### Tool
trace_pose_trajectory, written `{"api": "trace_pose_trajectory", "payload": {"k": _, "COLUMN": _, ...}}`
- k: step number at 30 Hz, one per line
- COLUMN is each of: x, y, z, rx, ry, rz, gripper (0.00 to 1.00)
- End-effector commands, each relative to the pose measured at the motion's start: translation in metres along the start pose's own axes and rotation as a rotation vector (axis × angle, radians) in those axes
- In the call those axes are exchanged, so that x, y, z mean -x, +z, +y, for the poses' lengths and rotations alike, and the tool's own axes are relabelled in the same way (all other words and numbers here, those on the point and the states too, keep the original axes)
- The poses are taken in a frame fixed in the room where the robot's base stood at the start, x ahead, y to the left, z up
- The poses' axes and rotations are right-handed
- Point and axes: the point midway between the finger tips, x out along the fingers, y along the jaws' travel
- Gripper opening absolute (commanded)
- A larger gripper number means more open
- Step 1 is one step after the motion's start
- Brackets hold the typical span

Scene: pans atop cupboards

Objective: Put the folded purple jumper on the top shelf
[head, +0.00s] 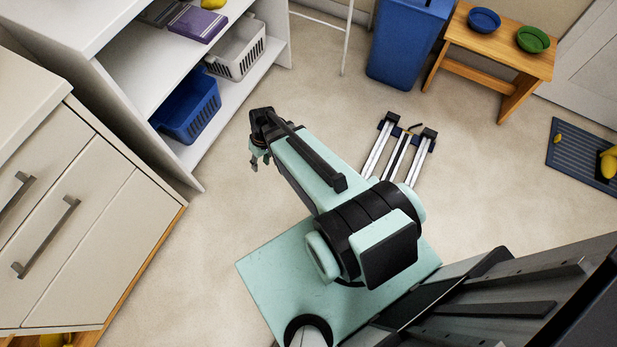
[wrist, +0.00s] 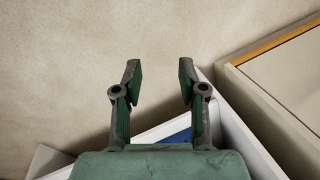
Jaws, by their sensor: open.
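A flat folded purple item (head: 198,24), which looks like the jumper, lies on the middle shelf (head: 140,75) of a white shelf unit at the upper left of the head view. The unit's top board (head: 75,22) is above it, partly cut off by the frame edge. My gripper (head: 260,162) is over the floor, to the right of the shelf unit and apart from it. In the wrist view my gripper (wrist: 158,82) has its two fingers spread, with nothing between them but floor. The purple item does not show there.
A blue basket (head: 190,112) and a white basket (head: 238,50) stand on the lower shelf. A grey folded item (head: 160,12) lies beside the purple one. A drawer cupboard (head: 75,215) stands at left. A blue bin (head: 405,40) and wooden bench (head: 500,45) stand behind. Floor between is clear.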

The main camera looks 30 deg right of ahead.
Motion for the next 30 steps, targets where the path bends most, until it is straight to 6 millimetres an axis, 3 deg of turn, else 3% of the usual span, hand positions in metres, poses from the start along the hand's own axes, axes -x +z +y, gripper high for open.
{"api": "trace_pose_trajectory", "payload": {"k": 1, "x": -0.015, "y": 0.038, "z": -0.004, "rx": -0.026, "ry": 0.010, "rz": -0.068, "gripper": 0.41}}
{"api": "trace_pose_trajectory", "payload": {"k": 6, "x": -0.050, "y": 0.140, "z": -0.007, "rx": -0.115, "ry": 0.065, "rz": -0.268, "gripper": 0.41}}
{"api": "trace_pose_trajectory", "payload": {"k": 9, "x": -0.060, "y": 0.193, "z": -0.008, "rx": -0.158, "ry": 0.105, "rz": -0.370, "gripper": 0.41}}
{"api": "trace_pose_trajectory", "payload": {"k": 13, "x": -0.066, "y": 0.243, "z": -0.008, "rx": -0.199, "ry": 0.150, "rz": -0.466, "gripper": 0.41}}
{"api": "trace_pose_trajectory", "payload": {"k": 18, "x": -0.067, "y": 0.274, "z": -0.008, "rx": -0.223, "ry": 0.184, "rz": -0.526, "gripper": 0.41}}
{"api": "trace_pose_trajectory", "payload": {"k": 30, "x": -0.066, "y": 0.277, "z": -0.008, "rx": -0.227, "ry": 0.189, "rz": -0.533, "gripper": 0.41}}
